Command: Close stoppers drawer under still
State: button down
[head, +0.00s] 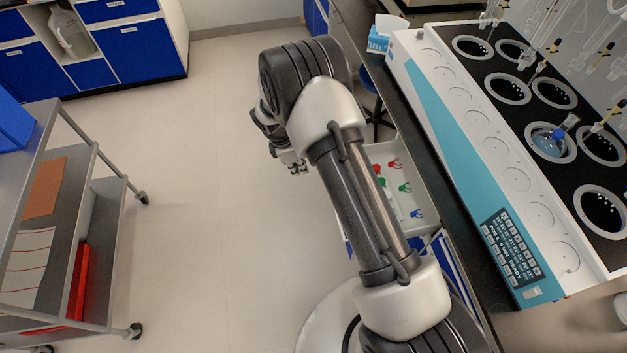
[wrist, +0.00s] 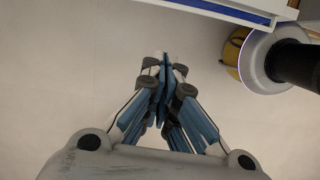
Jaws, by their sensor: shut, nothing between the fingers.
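The stoppers drawer (head: 414,202) is pulled out below the bench on the right in the head view, with red, green and blue stoppers in it. My arm hides its left part. The multi-position still (head: 475,185) stands on the bench above it. In the wrist view a white edge with a blue strip (wrist: 235,12) runs along the top right; it looks like the drawer front. My gripper (wrist: 165,58) is shut and empty, with bare floor beneath it. In the head view my gripper (head: 297,168) hangs left of the drawer, apart from it.
A grey cart (head: 85,190) stands at the left, and blue-fronted cabinets (head: 135,50) at the back left. The floor (head: 215,200) between cart and bench is clear. A blue stool (head: 370,98) stands beyond the drawer. The dark bench edge (head: 420,130) overhangs the drawer.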

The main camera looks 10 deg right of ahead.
jog(key=d+b+x, duration=0.3)
jog(key=x, duration=0.9)
jog(key=shift+s+d, duration=0.1)
jog(key=shift+d, duration=0.05)
